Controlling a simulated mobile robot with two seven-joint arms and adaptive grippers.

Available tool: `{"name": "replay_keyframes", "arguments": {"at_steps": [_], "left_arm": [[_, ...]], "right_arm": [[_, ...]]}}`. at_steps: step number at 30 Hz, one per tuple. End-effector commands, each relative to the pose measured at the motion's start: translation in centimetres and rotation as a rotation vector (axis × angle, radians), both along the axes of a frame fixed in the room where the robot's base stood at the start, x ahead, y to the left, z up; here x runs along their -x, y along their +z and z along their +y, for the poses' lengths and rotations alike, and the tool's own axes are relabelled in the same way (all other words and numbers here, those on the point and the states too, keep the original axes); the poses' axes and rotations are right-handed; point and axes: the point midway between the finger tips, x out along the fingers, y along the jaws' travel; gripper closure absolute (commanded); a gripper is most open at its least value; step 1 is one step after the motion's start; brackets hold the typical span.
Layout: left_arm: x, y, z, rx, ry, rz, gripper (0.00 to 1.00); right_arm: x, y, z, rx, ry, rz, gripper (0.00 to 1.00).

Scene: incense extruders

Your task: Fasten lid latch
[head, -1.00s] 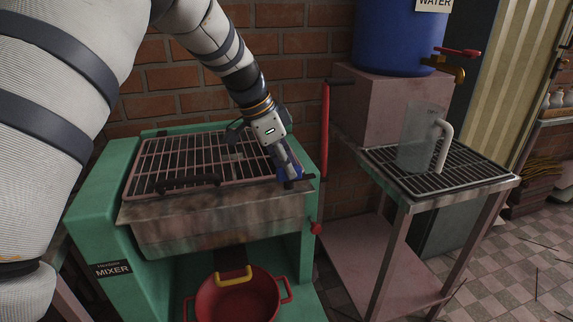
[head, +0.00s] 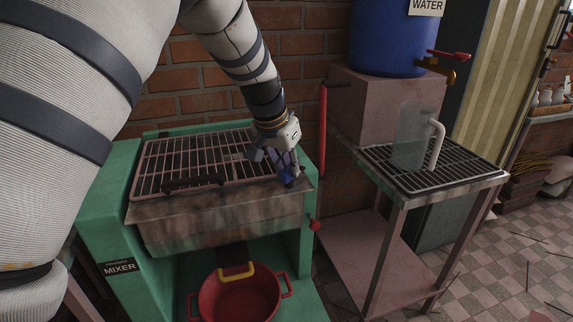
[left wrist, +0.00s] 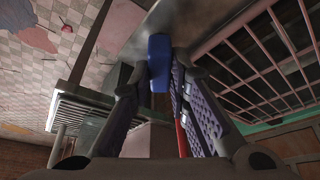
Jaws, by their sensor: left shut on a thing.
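The mixer (head: 109,255) is a green-framed unit with a rusty metal tub. Its barred lid (head: 160,160) lies flat and closed over the tub, with a dark handle (head: 193,182) at the front. A blue latch (head: 289,176) is at the lid's front right corner, partly hidden by my fingers. My left gripper (head: 286,168) reaches down to this corner from above. In the left wrist view the blue latch (left wrist: 158,60) shows between the fingertips, and the gripper is shut on it. I cannot tell whether the latch is engaged. My right gripper is not in view.
A red pot (head: 240,296) stands under the tub. To the right are a rack table (head: 462,185) with a clear jug (head: 410,135) and a blue water barrel (head: 390,35). A red lever (head: 323,125) stands close beside the mixer's right side. A brick wall is behind.

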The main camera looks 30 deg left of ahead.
Motion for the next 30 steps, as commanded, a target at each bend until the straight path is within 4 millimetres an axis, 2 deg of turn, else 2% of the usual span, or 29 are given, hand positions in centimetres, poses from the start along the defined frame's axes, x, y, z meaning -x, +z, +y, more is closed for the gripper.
{"name": "replay_keyframes", "arguments": {"at_steps": [18, 30], "left_arm": [[-0.2, -0.1, -0.3, -0.003, 0.570, -0.003, 1.00], [-0.3, -0.1, -0.4, 0.000, 0.827, -0.004, 1.00]], "right_arm": [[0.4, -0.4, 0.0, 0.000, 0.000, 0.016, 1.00], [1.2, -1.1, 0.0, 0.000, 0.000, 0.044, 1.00]]}}
